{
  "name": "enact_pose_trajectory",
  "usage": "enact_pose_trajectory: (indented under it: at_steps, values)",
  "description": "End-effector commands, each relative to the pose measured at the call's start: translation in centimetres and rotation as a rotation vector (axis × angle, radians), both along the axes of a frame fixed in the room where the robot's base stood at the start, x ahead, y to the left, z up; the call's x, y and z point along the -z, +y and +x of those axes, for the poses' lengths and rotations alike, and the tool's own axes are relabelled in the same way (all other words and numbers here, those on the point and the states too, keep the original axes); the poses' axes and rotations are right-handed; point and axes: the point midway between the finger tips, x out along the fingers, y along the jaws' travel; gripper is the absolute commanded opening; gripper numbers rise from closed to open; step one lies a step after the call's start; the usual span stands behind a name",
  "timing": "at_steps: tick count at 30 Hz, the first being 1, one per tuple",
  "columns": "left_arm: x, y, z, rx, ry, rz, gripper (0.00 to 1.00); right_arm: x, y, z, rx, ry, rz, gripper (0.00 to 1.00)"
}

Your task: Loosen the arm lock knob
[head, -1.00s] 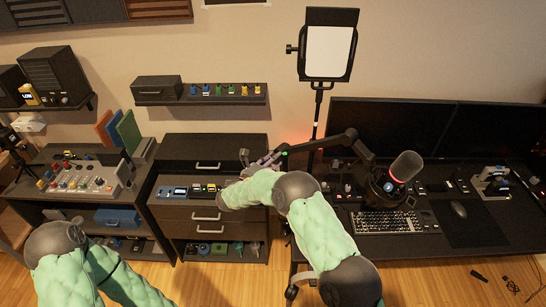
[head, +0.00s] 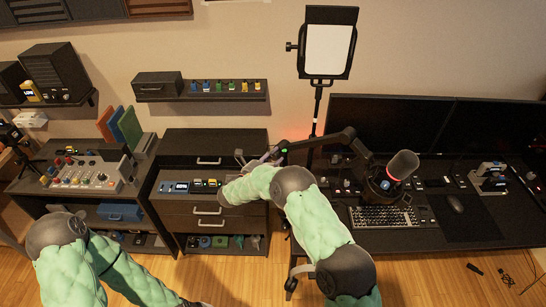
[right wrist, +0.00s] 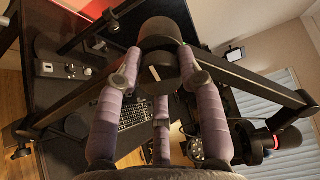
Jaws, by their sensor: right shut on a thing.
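The arm lock knob (right wrist: 160,34) appears in the right wrist view as a dark round piece at the joint of the black boom arm (right wrist: 240,78). The purple fingers of my right gripper (right wrist: 157,68) close around it, with tips against its sides. In the head view, my right gripper (head: 262,158) is at the left end of the boom arm (head: 325,142), beside a small green light (head: 284,150). The fingers and my arm partly hide the joint there.
A microphone (head: 402,165) hangs at the boom's right end, above the desk with a keyboard (head: 385,217) and monitors (head: 380,125). A light panel on a stand (head: 328,50) rises behind the boom. A drawer cabinet (head: 205,218) stands to the left.

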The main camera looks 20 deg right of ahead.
Motion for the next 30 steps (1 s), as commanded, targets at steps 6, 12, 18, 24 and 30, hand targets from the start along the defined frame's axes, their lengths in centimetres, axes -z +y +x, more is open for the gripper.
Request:
enact_pose_trajectory:
  at_steps: [6,12,18,24,30]
  values:
    - [0.0,0.0,0.0,0.000,0.000,0.000,0.00,0.3,-0.1,-0.1,0.002,0.007,0.000,0.06]
    - [0.0,0.0,0.0,0.000,0.000,0.000,0.00,0.3,-0.1,-0.1,0.002,0.006,0.000,0.58]
    - [0.0,0.0,0.0,0.000,0.000,0.000,0.00,0.1,0.0,-0.1,0.001,0.004,0.000,0.62]
    - [0.0,0.0,0.0,0.000,0.000,0.000,0.00,0.1,0.2,-0.2,0.000,0.002,0.000,0.62]
    - [0.0,0.0,0.0,0.000,0.000,0.000,0.00,0.1,2.2,-1.5,-0.003,0.003,-0.001,0.62]
